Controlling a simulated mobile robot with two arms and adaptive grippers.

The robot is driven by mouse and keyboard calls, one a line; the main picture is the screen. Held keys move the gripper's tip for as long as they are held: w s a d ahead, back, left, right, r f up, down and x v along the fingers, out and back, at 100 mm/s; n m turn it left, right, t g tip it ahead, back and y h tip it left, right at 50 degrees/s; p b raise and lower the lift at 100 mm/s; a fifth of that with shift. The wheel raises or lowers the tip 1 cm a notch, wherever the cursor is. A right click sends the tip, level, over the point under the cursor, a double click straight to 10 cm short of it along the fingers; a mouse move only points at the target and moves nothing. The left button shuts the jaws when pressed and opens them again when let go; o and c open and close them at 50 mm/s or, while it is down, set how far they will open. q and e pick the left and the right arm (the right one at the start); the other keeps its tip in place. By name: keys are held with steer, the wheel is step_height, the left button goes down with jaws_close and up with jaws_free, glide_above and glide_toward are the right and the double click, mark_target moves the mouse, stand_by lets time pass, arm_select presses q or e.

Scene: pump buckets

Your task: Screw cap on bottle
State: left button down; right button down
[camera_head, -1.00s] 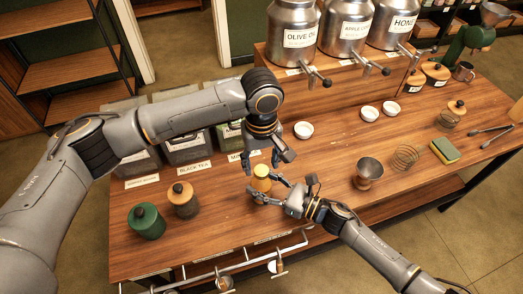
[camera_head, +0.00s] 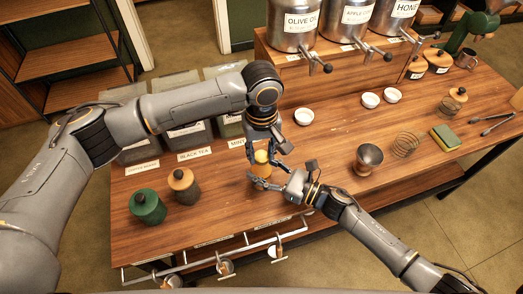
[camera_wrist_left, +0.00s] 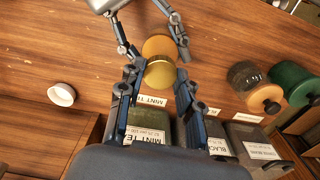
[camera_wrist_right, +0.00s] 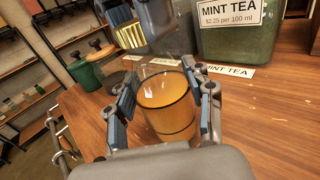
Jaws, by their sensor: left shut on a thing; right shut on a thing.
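An amber-filled glass bottle (camera_head: 262,171) stands upright over the counter. It also shows in the right wrist view (camera_wrist_right: 166,105), with a clear open rim. My right gripper (camera_head: 266,184) is shut around its sides from the right. A yellow-gold cap (camera_head: 261,156) is between the fingers of my left gripper (camera_head: 267,154), which is shut on it from above. The cap also shows in the left wrist view (camera_wrist_left: 161,73), in front of the bottle (camera_wrist_left: 158,45). In the right wrist view, the ribbed cap (camera_wrist_right: 127,34) appears apart from the rim, above and left of it.
Tea bins (camera_head: 184,140) stand behind on the left, and two lidded jars (camera_head: 148,206) front left. White bowls (camera_head: 304,116), a metal cup (camera_head: 368,158) and a wire coil (camera_head: 407,143) are farther right. A metal rail (camera_head: 215,260) runs along the front edge.

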arm_select(q)
steer(key=m, duration=0.5)
steer(key=shift+m, duration=0.3)
steer(key=m, duration=1.2)
steer(key=shift+f, duration=0.1)
steer(key=m, duration=0.6)
steer(key=c, duration=0.8)
jaws_free()
step_height(320, 180, up, 12)
steer(key=shift+r, duration=0.1)
